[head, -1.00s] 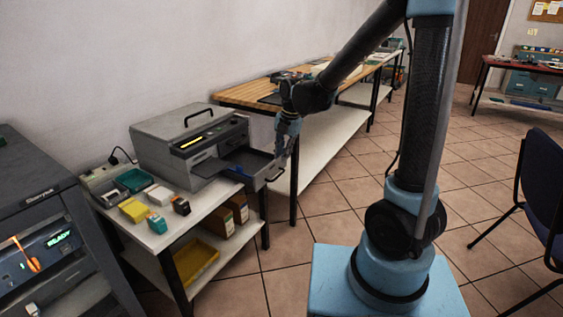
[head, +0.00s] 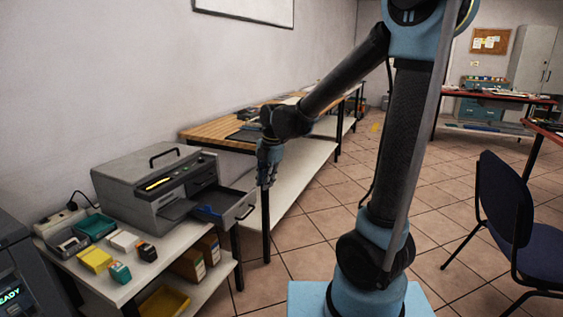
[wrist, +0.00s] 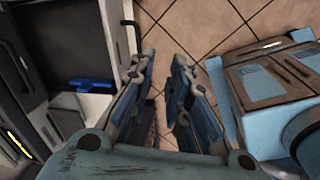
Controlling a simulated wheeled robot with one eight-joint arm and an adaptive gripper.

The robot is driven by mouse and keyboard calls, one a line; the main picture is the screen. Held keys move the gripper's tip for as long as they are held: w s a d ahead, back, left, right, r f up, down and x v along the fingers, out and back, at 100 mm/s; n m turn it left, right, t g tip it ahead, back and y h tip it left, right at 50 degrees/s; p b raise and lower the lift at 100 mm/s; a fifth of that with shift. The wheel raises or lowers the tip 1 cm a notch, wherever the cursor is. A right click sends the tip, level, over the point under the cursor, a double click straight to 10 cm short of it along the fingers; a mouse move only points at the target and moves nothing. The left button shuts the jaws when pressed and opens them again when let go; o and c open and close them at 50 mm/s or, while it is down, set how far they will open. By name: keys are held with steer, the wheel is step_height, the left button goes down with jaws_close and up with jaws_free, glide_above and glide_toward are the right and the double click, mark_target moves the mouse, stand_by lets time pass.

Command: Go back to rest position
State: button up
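My gripper (head: 265,183) hangs fingers-down in front of the grey machine's (head: 160,187) open drawer (head: 235,204), just to the right of its handle and apart from it. In the wrist view the two fingers of my gripper (wrist: 163,60) stand apart, with floor tiles showing between them and nothing held. The drawer's interior (wrist: 82,48) shows at the left of that view, with a blue item (wrist: 90,85) in it. My arm is bent forward and down from its upright column.
A small white table (head: 150,265) carries the machine, green trays (head: 95,225) and small yellow (head: 95,260) boxes. A wooden-topped workbench (head: 215,128) runs along the wall behind my gripper. A dark blue chair (head: 505,200) stands at right. Tiled floor lies open between.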

steer(key=s+d+r+m, duration=0.1)
steer(key=s+d+m, duration=0.3)
steer(key=d+m, duration=0.3)
steer(key=s+d+r+m, duration=0.1)
steer(key=s+d+m, duration=0.2)
steer(key=d+m, duration=0.5)
steer(key=s+d+f+m+h, duration=0.1)
steer(key=s+d+f+m, duration=0.2)
steer(key=s+d+m, duration=0.3)
steer(key=s+d+f+m+t, duration=0.1)
steer(key=s+d+f+m, duration=0.2)
steer(key=s+d+m, duration=0.3)
steer(key=shift+s+d+f+m+h, duration=0.15)
steer(key=shift+s+d+m+h, duration=0.2)
steer(key=shift+d+m, duration=0.4)
steer(key=shift+d, duration=0.1)
steer(key=shift+w+f, duration=0.2)
steer(key=shift+w, duration=0.3)
